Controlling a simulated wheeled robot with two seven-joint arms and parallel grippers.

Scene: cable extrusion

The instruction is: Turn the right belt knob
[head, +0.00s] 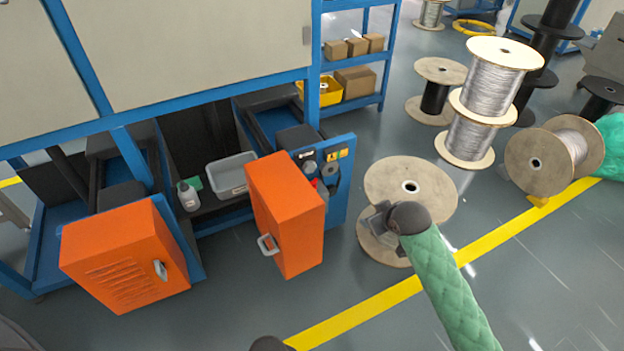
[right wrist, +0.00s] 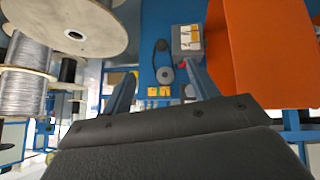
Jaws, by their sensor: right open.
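The blue control panel (head: 341,187) stands just right of the open orange cabinet door (head: 290,220). It carries dark round knobs (head: 331,172), a red part and yellow labels; the door partly hides it. I cannot tell for sure which knob is the right belt knob. In the right wrist view, a round grey knob (right wrist: 167,75) shows beyond my fingers, with a dark part beside it. My right gripper (head: 374,217) is open and empty, to the right of the panel and apart from it. Its two fingers (right wrist: 160,88) frame the knob area.
A wooden cable spool (head: 430,181) stands directly behind my right gripper. More spools (head: 498,65) stand at the back right. The orange door (right wrist: 262,55) is close on the right in the wrist view. A grey bin (head: 232,174) and a bottle (head: 188,196) sit left.

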